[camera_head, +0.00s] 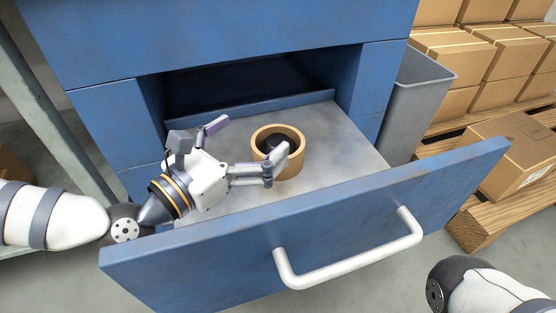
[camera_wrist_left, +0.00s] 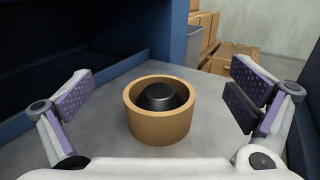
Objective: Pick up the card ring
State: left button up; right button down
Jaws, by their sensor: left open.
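The card ring (camera_head: 291,168) is a tan ring standing on the grey floor of the open drawer, with a black round piece (camera_head: 273,142) inside it. My left gripper (camera_head: 246,150) is open and empty inside the drawer, just left of the ring; one finger overlaps the ring's front in the head view. In the left wrist view the ring (camera_wrist_left: 160,127) sits centred ahead between the spread fingers (camera_wrist_left: 160,98), touching neither. My right gripper is out of view; only part of my right arm shows at the lower right of the head view.
The blue drawer front (camera_head: 330,225) with a white handle (camera_head: 350,255) stands between me and the drawer floor. The blue cabinet (camera_head: 220,40) rises behind. A grey bin (camera_head: 412,105) and boxes on pallets (camera_head: 525,150) stand at the right. The drawer floor around the ring is clear.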

aim_at(296, 159)
pick_arm(q)
notch_tip(296, 159, down, 7)
jog(key=shift+b, duration=1.05)
jog(key=shift+w+d+r, duration=0.15)
jog(key=shift+w+d, duration=0.05)
jog(key=shift+w, duration=0.1)
jog(key=b+x, duration=0.1)
jog(key=x, duration=0.5)
jog(key=shift+w+d+r, duration=0.1)
jog(key=shift+w+d, duration=0.15)
jog(key=shift+w, duration=0.1)
jog(key=c, duration=1.1)
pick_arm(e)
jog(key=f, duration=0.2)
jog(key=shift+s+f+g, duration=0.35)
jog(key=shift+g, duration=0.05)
